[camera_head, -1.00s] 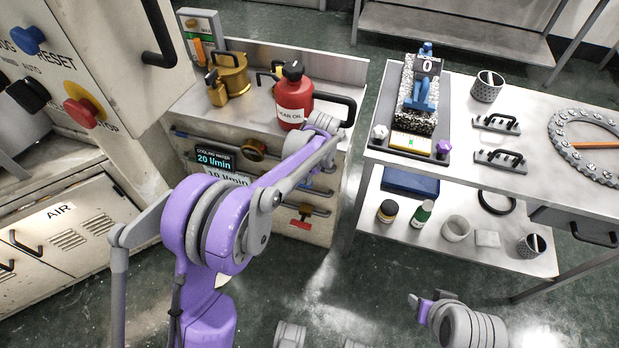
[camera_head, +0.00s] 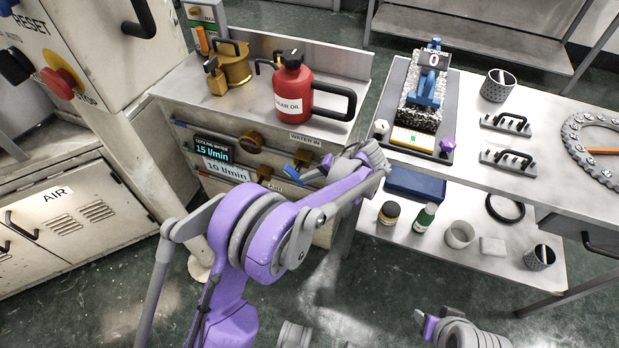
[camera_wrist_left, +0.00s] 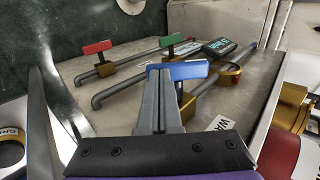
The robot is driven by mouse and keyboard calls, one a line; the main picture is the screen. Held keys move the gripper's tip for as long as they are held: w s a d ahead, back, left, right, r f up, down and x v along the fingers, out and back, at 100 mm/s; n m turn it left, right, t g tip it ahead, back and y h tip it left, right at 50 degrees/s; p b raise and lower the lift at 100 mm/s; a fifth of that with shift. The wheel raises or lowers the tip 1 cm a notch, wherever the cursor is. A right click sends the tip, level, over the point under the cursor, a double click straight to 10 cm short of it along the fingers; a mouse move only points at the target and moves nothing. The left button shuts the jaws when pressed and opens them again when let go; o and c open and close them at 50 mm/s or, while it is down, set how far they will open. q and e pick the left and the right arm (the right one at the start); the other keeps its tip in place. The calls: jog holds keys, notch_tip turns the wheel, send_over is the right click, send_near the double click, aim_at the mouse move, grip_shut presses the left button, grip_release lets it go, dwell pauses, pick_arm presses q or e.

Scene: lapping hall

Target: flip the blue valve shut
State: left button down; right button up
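The blue valve's handle (camera_head: 291,172) shows at the front of the cooling water panel, on a brass body. In the left wrist view the blue handle (camera_wrist_left: 188,70) lies crosswise just beyond my fingertips and overlaps them. My left gripper (camera_head: 308,175) is beside the handle, to its right in the head view. In the left wrist view its fingers (camera_wrist_left: 158,80) are together with nothing visible between them. I cannot tell whether they touch the handle. My right gripper (camera_head: 426,320) is low at the right, away from the panel. The display (camera_head: 213,150) reads 15 l/min.
A red valve (camera_wrist_left: 97,47) and a green valve (camera_wrist_left: 174,42) sit on pipes near the blue one. A red oil can (camera_head: 293,90) and a brass padlock-like part (camera_head: 230,65) stand on the bench above. A steel table (camera_head: 470,165) is at right.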

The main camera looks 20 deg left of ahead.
pick_arm(q)
jog(key=shift+a+f+b, duration=0.15)
jog(key=shift+f+b, duration=0.35)
jog(key=shift+f, duration=0.35)
jog(key=shift+a+f+b, duration=0.1)
jog(key=shift+f+b, duration=0.35)
jog(key=shift+f, duration=0.4)
pick_arm(e)
jog(key=shift+w+f, duration=0.1)
jog(key=shift+f, duration=1.25)
pick_arm(q)
jog(key=shift+a+f, duration=0.1)
pick_arm(e)
jog(key=shift+f, duration=0.1)
